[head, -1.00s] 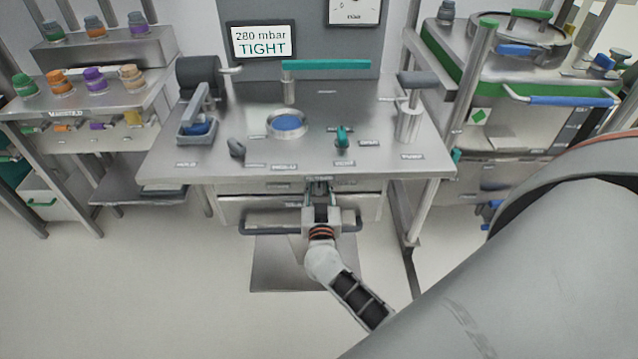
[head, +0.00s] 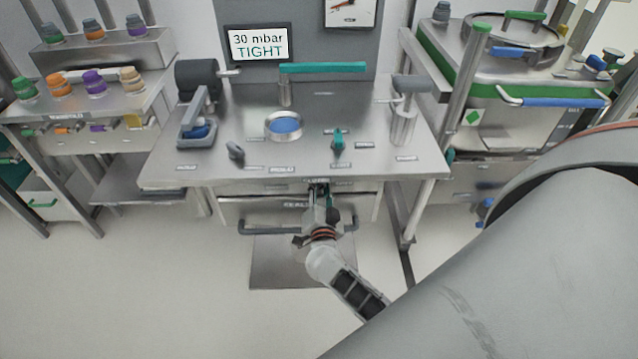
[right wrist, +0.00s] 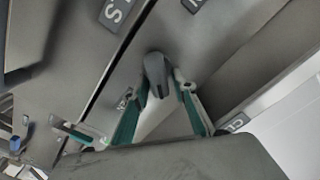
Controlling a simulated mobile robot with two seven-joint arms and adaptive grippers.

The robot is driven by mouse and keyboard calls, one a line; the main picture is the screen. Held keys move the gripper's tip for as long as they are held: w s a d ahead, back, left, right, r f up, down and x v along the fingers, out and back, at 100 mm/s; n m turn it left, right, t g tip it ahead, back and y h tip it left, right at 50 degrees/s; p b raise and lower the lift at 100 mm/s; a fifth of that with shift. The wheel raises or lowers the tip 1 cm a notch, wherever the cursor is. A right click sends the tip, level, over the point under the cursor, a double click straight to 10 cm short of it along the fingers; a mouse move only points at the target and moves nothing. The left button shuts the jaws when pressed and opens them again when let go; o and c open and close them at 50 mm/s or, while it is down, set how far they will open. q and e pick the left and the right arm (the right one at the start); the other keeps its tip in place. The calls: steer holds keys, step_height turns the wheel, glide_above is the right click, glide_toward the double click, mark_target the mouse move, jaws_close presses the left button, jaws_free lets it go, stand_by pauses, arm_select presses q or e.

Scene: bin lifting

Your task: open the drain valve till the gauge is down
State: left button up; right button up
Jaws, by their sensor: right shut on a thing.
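The drain valve's dark grey handle (right wrist: 156,76) shows in the right wrist view between the green-padded fingers of my right gripper (right wrist: 160,100), which is shut on it. In the head view my right gripper (head: 319,190) is at the front edge of the steel bench, where it hides most of the handle. The display (head: 258,45) on the back panel reads 30 mbar TIGHT. My left gripper is in neither view.
The steel bench (head: 240,115) carries a round blue-bottomed port (head: 285,126), a small green tap (head: 338,142) and a grey-handled post (head: 405,115). A drawer with a dark handle (head: 260,230) lies under my gripper. A shelf with coloured caps (head: 60,85) stands left.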

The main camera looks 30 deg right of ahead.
steer(key=m, duration=0.4)
steer(key=shift+s+d+f+m, duration=0.2)
steer(key=shift+f+m, duration=0.1)
steer(key=shift+f, duration=0.1)
steer(key=m, duration=0.2)
steer(key=m+b, duration=0.1)
steer(key=m, duration=0.2)
steer(key=shift+f, duration=0.4)
steer(key=o, duration=0.8)
steer(key=v, duration=1.2)
steer(key=shift+d, duration=0.1)
